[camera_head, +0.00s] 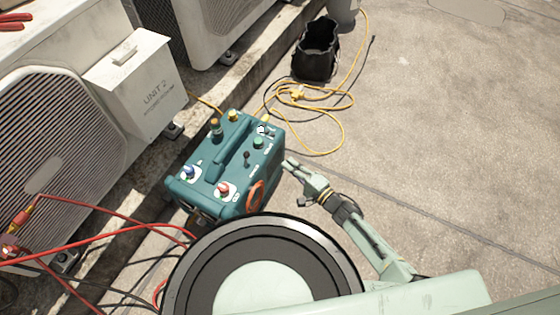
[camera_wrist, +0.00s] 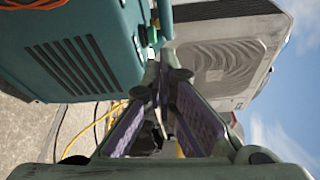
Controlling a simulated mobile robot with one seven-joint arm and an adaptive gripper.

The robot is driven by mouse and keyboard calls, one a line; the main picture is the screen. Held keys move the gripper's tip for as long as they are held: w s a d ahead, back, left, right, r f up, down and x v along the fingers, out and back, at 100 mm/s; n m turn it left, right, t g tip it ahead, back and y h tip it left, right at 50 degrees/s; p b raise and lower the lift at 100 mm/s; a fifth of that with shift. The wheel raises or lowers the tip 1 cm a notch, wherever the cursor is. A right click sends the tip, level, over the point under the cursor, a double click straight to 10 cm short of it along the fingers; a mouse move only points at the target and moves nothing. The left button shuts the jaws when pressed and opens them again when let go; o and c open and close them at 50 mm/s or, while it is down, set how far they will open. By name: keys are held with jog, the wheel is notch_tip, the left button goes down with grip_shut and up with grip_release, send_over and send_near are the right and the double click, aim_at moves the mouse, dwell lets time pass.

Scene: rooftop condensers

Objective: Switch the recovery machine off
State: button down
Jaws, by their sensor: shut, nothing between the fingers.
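The teal recovery machine (camera_head: 208,163) stands on the ground left of my gripper in the head view. Its top carries a blue knob (camera_head: 188,171), a red knob (camera_head: 223,188), a green knob (camera_head: 258,142) and a small dark lever (camera_head: 246,156). I cannot read which way the lever is set. My gripper (camera_head: 290,163) is shut and empty, just right of the machine's right side. In the wrist view, the machine's vented side (camera_wrist: 85,55) fills the upper left, and my fingers (camera_wrist: 165,105) come together beside its edge near a green knob (camera_wrist: 152,36).
A white condenser with a box marked UNIT 2 (camera_head: 138,85) stands left, on a concrete kerb. Red hoses (camera_head: 110,238) run at lower left. The concrete at right is clear.

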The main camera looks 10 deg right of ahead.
aim_at(246, 159)
jog(key=w+a, duration=0.2)
jog(key=w+a+p, duration=0.1)
jog(key=w+a, duration=0.1)
jog(key=a, duration=0.1)
jog(key=w+a, duration=0.2)
jog(key=shift+w+a+r+p, duration=0.1)
jog(key=shift+a+p, duration=0.15)
jog(key=shift+p, duration=0.1)
jog(key=shift+s+a, duration=0.25)
jog(key=shift+a, duration=0.4)
